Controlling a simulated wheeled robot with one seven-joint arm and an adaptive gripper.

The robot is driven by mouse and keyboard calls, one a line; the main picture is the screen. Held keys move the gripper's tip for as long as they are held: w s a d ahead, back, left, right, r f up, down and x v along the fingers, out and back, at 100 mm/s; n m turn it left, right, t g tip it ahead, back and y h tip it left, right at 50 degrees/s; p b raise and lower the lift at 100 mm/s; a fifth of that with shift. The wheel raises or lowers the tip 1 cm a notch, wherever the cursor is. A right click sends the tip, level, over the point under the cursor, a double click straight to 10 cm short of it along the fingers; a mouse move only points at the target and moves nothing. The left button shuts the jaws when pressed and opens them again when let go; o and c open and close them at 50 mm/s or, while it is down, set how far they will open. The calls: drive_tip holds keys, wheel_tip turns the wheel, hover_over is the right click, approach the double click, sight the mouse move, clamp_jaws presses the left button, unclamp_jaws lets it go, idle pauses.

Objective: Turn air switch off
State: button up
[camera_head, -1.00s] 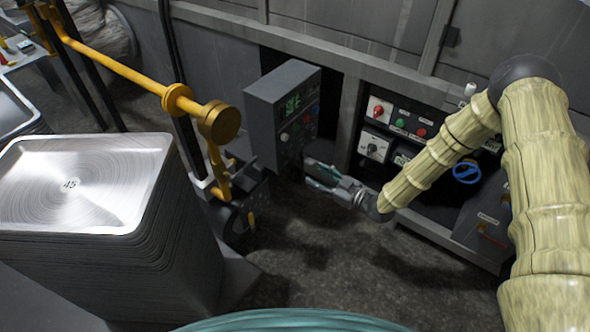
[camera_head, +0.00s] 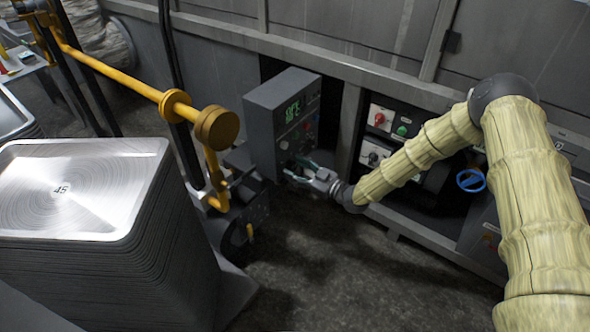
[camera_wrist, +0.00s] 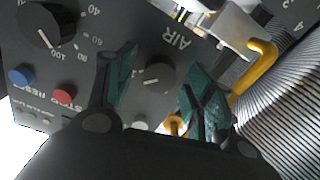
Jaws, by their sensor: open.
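The air switch (camera_wrist: 158,76) is a dark round knob with a pale pointer mark, on a grey panel beside the label "AIR", which appears upside down in the wrist view. My gripper (camera_wrist: 164,82) is open, with its two teal fingers on either side of the knob in that view. I cannot tell whether the fingers touch it. In the head view my gripper (camera_head: 301,170) is at the lower front of the grey control box (camera_head: 272,108), which has a green display. The gripper partly covers the lower panel there.
A larger dial (camera_wrist: 47,25), a blue button (camera_wrist: 22,75) and a red button (camera_wrist: 63,97) are on the same panel. A yellow pipe (camera_head: 130,75) and a stack of metal trays (camera_head: 75,215) stand left. More switches (camera_head: 385,118) are on the wall unit at right.

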drive_tip(key=shift+w+a, duration=0.35)
drive_tip(key=shift+a, duration=0.1)
drive_tip(key=c, duration=1)
drive_tip(key=shift+c, duration=0.2)
